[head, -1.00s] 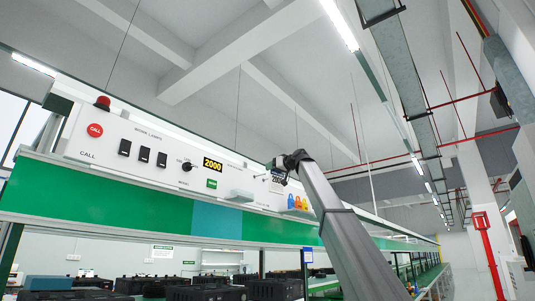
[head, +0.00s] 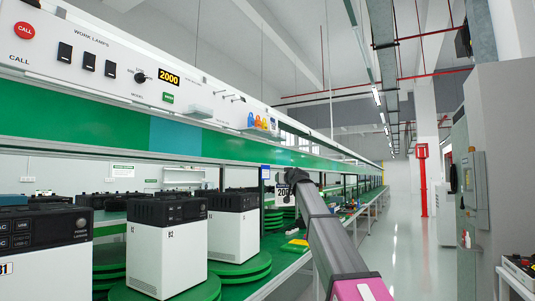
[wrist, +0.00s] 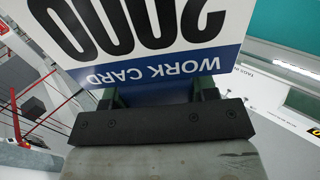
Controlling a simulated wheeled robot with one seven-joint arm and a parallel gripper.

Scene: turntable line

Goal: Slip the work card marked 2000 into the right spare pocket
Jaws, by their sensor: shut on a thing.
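My gripper (wrist: 158,98) is shut on the white work card (wrist: 135,25). The card shows a large black 2000 and a blue band reading WORK CARD, upside down in the wrist view. In the head view my gripper (head: 291,178) is at the end of my arm, lower than the white control panel and to the right of its coloured tags. The card (head: 284,194) shows small there, clear of the panel. I cannot make out the right spare pocket for certain in either view.
The white panel (head: 120,68) bears a lit 2000 display (head: 169,78), switches, a small ledge (head: 200,111), pegs and coloured tags (head: 262,122). Black-topped white units (head: 168,245) stand on green turntables (head: 240,268) below. A grey cabinet (head: 505,150) stands right; the aisle is clear.

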